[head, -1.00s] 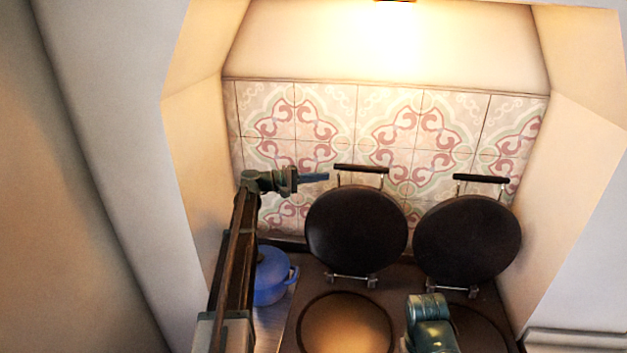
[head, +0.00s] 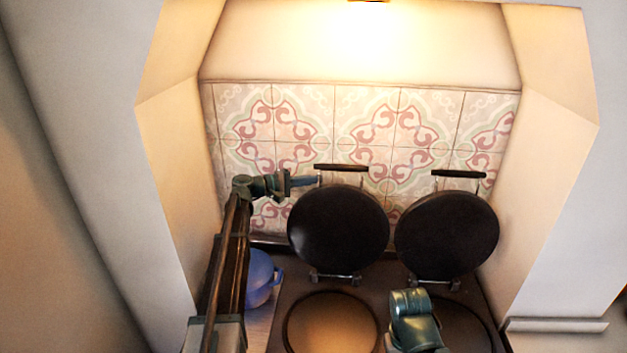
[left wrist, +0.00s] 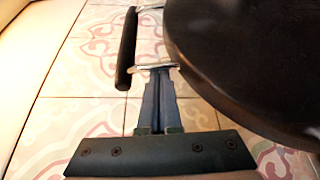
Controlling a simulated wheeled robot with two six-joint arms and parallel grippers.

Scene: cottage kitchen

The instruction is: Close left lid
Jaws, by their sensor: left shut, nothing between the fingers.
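The left lid (head: 338,229) is a round black plate standing open, tilted up on its hinge behind the left round hotplate (head: 331,322). Its dark handle bar (head: 341,168) is held above it on thin metal brackets. My left gripper (head: 316,180) is shut and empty, its fingertips at the left bracket between handle and lid rim. In the left wrist view, the blue fingertips (left wrist: 158,76) are just at the metal bracket, with the handle (left wrist: 127,48) to the left and the lid (left wrist: 240,60) to the right. I cannot tell if they touch. My right gripper is not in view.
The right lid (head: 447,236) also stands open. My right arm's teal link is low in front, over the right hotplate (head: 462,330). A blue pot (head: 259,276) stands left, partly behind my left arm. The tiled wall (head: 366,125) is close behind the lids.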

